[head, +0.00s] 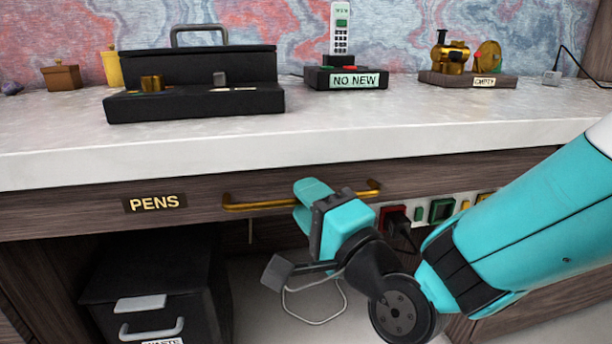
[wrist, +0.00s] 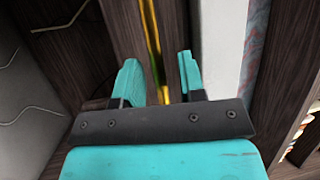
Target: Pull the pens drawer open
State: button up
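The pens drawer (head: 80,211) is a dark wood front below the pale counter, with a gold-on-black PENS label (head: 153,203). It looks closed. Its long brass bar handle (head: 250,206) runs across the front, and its middle is hidden behind my gripper (head: 309,205). In the wrist view, my teal gripper (wrist: 159,72) has its two fingers spread wide. The brass handle (wrist: 151,38) passes between them, with a gap to each finger. I cannot tell how far the fingertips reach past the bar.
A black waste bin (head: 155,285) stands under the counter at left. Sockets with a red-framed plug (head: 394,217) sit right of the handle. On the counter (head: 60,130) are a black case (head: 200,75), a phone on a NO NEW base (head: 345,78) and a brass model (head: 455,60).

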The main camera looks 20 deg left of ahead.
jog(key=shift+w+a, duration=0.25)
jog(key=shift+a, duration=0.1)
grip_shut()
